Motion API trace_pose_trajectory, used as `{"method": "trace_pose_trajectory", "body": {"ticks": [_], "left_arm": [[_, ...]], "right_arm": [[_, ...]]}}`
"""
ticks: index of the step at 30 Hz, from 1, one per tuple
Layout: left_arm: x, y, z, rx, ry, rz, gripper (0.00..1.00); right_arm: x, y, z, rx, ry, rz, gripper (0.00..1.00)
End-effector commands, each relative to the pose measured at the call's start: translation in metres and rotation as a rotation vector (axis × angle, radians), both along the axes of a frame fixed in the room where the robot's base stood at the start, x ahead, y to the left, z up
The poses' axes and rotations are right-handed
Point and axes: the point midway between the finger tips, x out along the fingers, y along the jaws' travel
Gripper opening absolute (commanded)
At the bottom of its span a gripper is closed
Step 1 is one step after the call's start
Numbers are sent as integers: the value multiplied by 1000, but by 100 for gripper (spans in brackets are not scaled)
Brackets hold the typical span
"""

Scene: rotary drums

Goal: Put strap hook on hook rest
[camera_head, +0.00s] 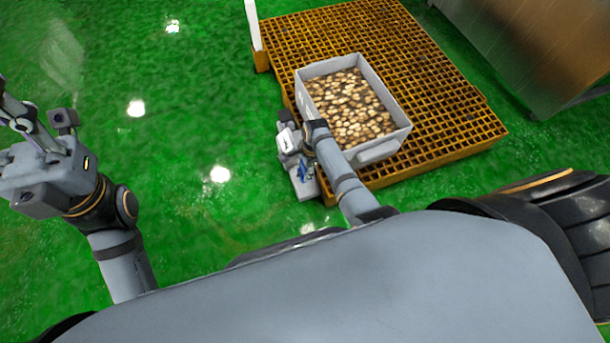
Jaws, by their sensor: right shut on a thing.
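My right arm reaches to the left side of the grey crate. Its gripper (303,165) is shut by the crate's left wall, above a grey part at the platform's edge. A small blue piece (303,172) shows at its fingers. I cannot make out whether this is the strap hook, as the grip is small and partly covered by my wrist. I cannot pick out the hook rest with certainty. My left gripper (18,118) is at the left edge, far from the crate, with its fingers partly cut off by the frame. Nothing is visible in it.
The grey crate (386,152), full of brown and pale pieces, stands on an orange grated platform (440,75). A white post (252,25) rises at the platform's far left corner. A metal cabinet (540,50) is at upper right. The green floor at left is clear.

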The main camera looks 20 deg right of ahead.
Motion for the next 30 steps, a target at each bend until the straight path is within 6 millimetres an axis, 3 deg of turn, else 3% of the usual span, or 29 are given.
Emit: {"method": "trace_pose_trajectory", "body": {"ticks": [9, 19, 20, 21, 25, 30], "left_arm": [[2, -2, -34, 7, 4, 17, 40], [2, -2, -31, 8, 4, 18, 40], [2, -2, -30, 8, 4, 18, 40], [2, -2, -30, 8, 4, 18, 40], [2, -2, -30, 8, 4, 18, 40], [2, -2, -30, 8, 4, 17, 40]], "right_arm": [[0, 0, -47, 0, 1, 0, 10], [0, 0, -47, 0, 0, 0, 10], [0, 0, -47, 0, 0, 0, 46], [0, 0, -46, 0, 0, 0, 51], [0, 0, -46, 0, 0, 0, 67], [0, 0, -46, 0, 0, 0, 67]]}}
